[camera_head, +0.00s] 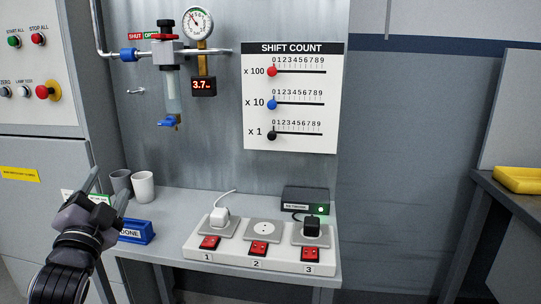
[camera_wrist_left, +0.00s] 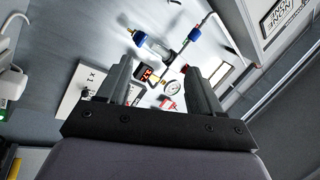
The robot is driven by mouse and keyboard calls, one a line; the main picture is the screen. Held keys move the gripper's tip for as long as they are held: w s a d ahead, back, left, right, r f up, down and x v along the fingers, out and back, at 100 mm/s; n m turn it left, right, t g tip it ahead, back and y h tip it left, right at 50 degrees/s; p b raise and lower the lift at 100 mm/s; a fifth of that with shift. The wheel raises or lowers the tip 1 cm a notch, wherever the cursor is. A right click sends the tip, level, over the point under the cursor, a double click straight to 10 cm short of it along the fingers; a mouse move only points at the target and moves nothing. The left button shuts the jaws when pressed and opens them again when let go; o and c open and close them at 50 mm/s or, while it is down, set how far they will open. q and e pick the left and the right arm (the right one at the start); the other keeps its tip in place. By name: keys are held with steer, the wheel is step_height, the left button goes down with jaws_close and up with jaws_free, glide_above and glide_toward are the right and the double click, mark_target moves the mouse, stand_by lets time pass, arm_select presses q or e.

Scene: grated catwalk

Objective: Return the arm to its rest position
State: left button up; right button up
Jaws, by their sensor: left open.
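My left gripper (camera_head: 108,192) is at the lower left of the head view, in front of the left end of the workbench (camera_head: 185,192). Its two fingers are apart with nothing between them. In the left wrist view the gripper (camera_wrist_left: 160,75) also shows open and empty, with the wall fittings beyond the fingers. My right gripper is not in view.
Two cups (camera_head: 143,186) and a blue DONE holder (camera_head: 136,232) stand close to my left gripper. A power strip (camera_head: 262,256) with several sockets and red switches lies on the bench. A button cabinet (camera_head: 40,70) is at left, a yellow tray (camera_head: 518,180) at right.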

arm_select(q)
steer(key=s+d+f+n+g+h, duration=0.1)
steer(key=s+d+f+g+h, duration=0.25)
steer(key=f, duration=0.65)
steer(key=s+d+f+n+g, duration=0.2)
steer(key=s+d+f, duration=0.3)
steer(key=f, duration=0.6)
steer(key=s+d+f+n+g+h, duration=0.1)
steer(key=s+d+f+g+h, duration=0.3)
steer(key=f, duration=0.6)
steer(key=s+d+f+n+g, duration=0.1)
steer(key=s+d+f+n, duration=0.2)
steer(key=s+f, duration=0.6)
steer(key=s+r+y+p, duration=0.1)
steer(key=s+r+p, duration=0.2)
steer(key=r+p, duration=0.8)
steer(key=shift+s+a+r+p, duration=0.2)
steer(key=shift+a+r+p, duration=0.15)
steer(key=shift+p, duration=0.7)
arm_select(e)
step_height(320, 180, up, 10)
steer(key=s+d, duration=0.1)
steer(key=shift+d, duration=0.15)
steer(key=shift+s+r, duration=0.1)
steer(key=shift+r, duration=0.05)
